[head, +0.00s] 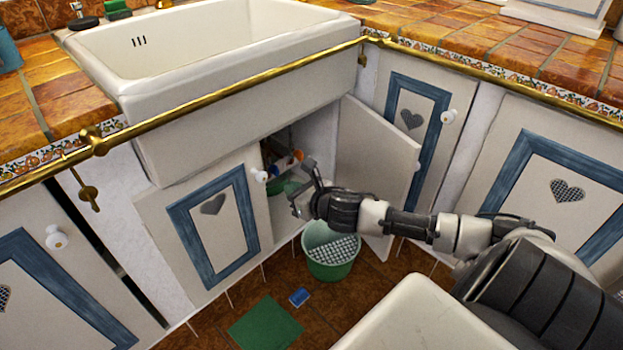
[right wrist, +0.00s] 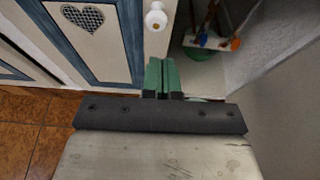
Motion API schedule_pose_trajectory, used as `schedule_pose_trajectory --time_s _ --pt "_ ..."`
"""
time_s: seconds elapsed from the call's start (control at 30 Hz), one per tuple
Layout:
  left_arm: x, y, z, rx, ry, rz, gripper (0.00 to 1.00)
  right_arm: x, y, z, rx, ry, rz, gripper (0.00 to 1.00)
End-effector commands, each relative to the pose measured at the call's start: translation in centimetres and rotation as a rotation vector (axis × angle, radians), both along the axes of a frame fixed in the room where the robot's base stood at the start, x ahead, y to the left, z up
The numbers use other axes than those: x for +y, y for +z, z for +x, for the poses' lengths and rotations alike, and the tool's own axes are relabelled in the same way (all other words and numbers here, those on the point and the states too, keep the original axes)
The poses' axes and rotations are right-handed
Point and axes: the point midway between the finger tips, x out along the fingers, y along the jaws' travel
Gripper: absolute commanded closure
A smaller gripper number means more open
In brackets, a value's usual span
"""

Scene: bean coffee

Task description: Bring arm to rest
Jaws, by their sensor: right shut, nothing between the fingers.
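My right arm reaches in from the right in the head view. My right gripper (head: 302,190) is in front of the opening of the cupboard under the sink, and its fingers are shut and empty. In the right wrist view the closed fingertips (right wrist: 162,78) show just below the white knob (right wrist: 155,20) of the left cupboard door (right wrist: 105,30). From these views I cannot tell whether they touch the door. My left gripper is not in view.
The right cupboard door (head: 372,165) stands open beside my right forearm. A green bucket (head: 330,268) stands on the floor below the gripper. A green mat (head: 265,326) and a small blue item (head: 299,297) lie nearby. A brass rail (head: 230,90) runs along the counter.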

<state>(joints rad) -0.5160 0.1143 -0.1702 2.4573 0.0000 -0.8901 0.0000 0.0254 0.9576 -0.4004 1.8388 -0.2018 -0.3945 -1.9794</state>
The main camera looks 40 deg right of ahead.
Motion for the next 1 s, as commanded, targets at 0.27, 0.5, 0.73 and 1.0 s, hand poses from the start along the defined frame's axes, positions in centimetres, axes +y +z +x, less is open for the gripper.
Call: schedule_pose_trajectory --time_s 0.27,0.5,0.73,1.0 --pt "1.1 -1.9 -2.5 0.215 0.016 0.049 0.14 -0.3 1.3 -4.0 0.003 0.0 0.0 1.0" --pt "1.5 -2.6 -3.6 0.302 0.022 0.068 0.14 -0.4 1.7 -5.4 0.0 0.0 0.0 1.0" --pt "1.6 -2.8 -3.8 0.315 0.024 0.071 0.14 -0.4 1.8 -5.6 -0.002 -0.001 0.002 1.0" --pt "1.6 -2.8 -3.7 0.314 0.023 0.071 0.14 3.0 -0.1 -7.9 0.077 -0.201 0.45 1.0"
